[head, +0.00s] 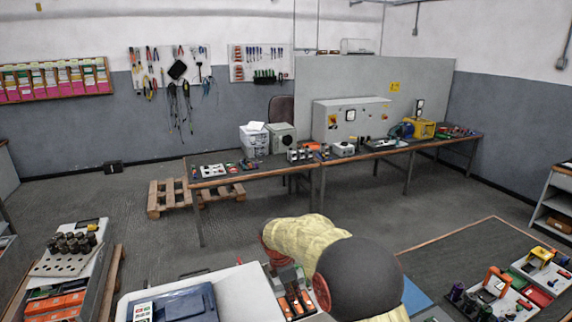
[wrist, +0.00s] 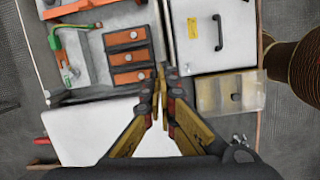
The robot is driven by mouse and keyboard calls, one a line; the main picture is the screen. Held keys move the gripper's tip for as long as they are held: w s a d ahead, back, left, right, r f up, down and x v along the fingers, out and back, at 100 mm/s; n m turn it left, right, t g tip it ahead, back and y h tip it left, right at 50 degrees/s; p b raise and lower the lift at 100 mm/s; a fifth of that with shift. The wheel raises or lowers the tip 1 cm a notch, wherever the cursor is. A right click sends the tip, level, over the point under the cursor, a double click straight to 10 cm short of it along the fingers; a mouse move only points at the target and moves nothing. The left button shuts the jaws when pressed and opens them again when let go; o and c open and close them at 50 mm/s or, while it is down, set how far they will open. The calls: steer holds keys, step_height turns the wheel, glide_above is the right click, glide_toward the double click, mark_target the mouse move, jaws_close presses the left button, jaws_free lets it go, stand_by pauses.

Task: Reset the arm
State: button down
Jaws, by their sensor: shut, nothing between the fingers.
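My gripper (wrist: 162,84) shows in the wrist view with its yellow-edged fingers together and nothing between them. It is over an open white cabinet. The orange-brown blocks (wrist: 130,57) with round studs are just left of the fingertips. A green wire (wrist: 58,50) runs farther left. A white door (wrist: 214,32) with a black handle and a yellow label is to the upper right. In the head view my cream-covered arm with a dark rounded joint is at the bottom centre, and the gripper is hidden there. Part of the cabinet (head: 240,284) shows left of the arm.
A translucent yellowish box (wrist: 230,93) is right of the fingers. A long workbench (head: 225,178) with tools stands at the back, a wooden pallet (head: 168,198) beside it. A dark table (head: 450,256) with devices is at the right. A cart (head: 72,275) is at the left.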

steer(key=s+d+r+m+t+y+b, duration=0.1)
steer(key=s+d+r+m+b, duration=0.2)
steer(key=s+m, duration=0.4)
steer(key=s+d+r+m+t+b, duration=0.2)
steer(key=s+d+m+b, duration=0.3)
steer(key=s, duration=1.3)
steer(key=s+d+r+m+t+y+b, duration=0.1)
steer(key=s+d+r+m+b, duration=0.3)
steer(key=s+d+m, duration=0.4)
steer(key=s+m, duration=0.1)
steer(key=s, duration=0.4)
steer(key=shift+s+d+t+y, duration=0.2)
steer(key=shift+s+t+y, duration=0.1)
steer(key=shift+s, duration=0.05)
steer(key=shift+r, duration=0.1)
